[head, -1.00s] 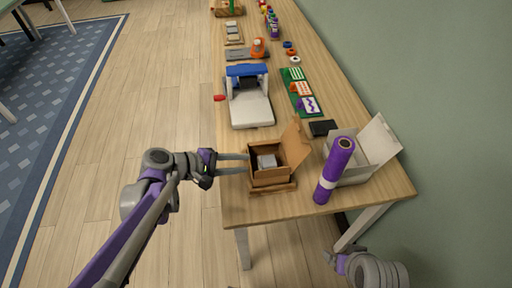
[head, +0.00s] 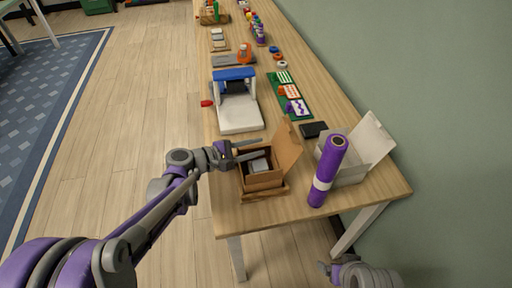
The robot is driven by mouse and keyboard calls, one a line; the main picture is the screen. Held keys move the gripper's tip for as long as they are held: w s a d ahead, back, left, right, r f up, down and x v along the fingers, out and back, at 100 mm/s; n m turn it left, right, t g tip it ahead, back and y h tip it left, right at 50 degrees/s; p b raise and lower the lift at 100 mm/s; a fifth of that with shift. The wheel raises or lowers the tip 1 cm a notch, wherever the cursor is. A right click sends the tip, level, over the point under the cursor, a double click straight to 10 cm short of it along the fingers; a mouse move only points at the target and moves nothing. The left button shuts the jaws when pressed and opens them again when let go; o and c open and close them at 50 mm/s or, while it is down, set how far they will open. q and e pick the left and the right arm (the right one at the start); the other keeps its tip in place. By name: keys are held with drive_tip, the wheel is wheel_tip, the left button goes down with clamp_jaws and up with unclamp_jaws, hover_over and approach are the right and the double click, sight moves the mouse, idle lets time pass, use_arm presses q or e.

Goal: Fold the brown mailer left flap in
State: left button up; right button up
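The brown mailer (head: 264,181) stands open near the front end of the wooden table, on a low tan base (head: 265,196). A tall brown panel (head: 288,148) stands up and leans out at its right side. A small grey-white item (head: 259,165) lies inside. My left gripper (head: 263,147) is open, its two grey fingers apart over the mailer's left and back rim. The fingers hide part of that rim, and I cannot make out the left flap or any contact. My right gripper (head: 324,268) is low at the bottom, off the table; its finger gap is unclear.
A black flat item (head: 313,130) lies behind. A white and blue machine (head: 238,108) stands farther back. The table's front right corner is clear.

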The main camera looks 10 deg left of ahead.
use_arm(q)
drive_tip(key=shift+w+d, duration=0.15)
drive_tip(key=shift+d, duration=0.05)
clamp_jaws()
idle(1.4)
